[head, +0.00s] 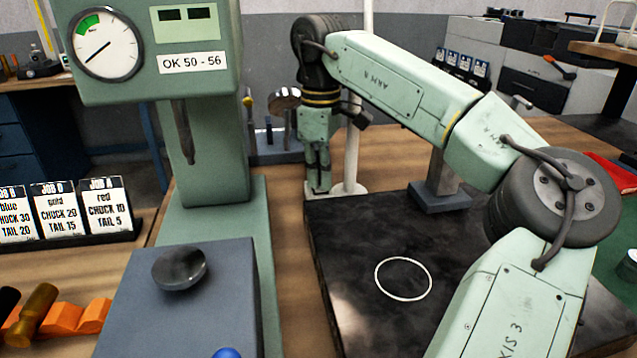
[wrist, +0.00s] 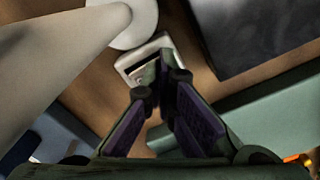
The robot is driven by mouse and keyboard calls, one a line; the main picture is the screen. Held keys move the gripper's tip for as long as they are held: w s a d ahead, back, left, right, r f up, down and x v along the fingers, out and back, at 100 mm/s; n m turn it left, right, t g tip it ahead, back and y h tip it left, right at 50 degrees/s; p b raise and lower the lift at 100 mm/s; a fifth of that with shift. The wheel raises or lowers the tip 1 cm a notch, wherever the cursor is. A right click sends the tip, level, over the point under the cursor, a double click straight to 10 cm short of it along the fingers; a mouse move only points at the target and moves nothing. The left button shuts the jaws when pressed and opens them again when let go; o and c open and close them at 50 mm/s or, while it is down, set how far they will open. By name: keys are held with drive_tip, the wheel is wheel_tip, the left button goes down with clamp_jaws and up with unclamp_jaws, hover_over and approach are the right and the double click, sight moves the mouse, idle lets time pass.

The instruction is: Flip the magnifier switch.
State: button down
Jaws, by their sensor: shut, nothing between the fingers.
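The magnifier's white post (head: 352,150) stands on a round white base (head: 354,187) on the wooden bench, behind the dark slab. In the wrist view the post (wrist: 50,60) runs along the left, and its base (wrist: 128,22) shows at the top. Beside the base is a small pale switch box (wrist: 128,63) with a rocker in its top, partly covered by my fingertips. Which way the rocker is tipped is unclear. My gripper (head: 319,188) points down right beside the base, and its closed fingertips (wrist: 152,82) are over or against the box's edge. It holds nothing.
A green press-like gauge stand (head: 215,150) rises close to the left of my gripper. A dark slab (head: 350,250) with a white ring lies in front and to the right. A grey block with a knob (head: 190,300) stands front left. Tools stand in a rack (head: 272,145) behind.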

drive_tip(key=shift+r, duration=0.1)
drive_tip(key=shift+r+p, duration=2.7)
drive_tip(key=shift+r, duration=0.75)
drive_tip(key=shift+f, duration=0.1)
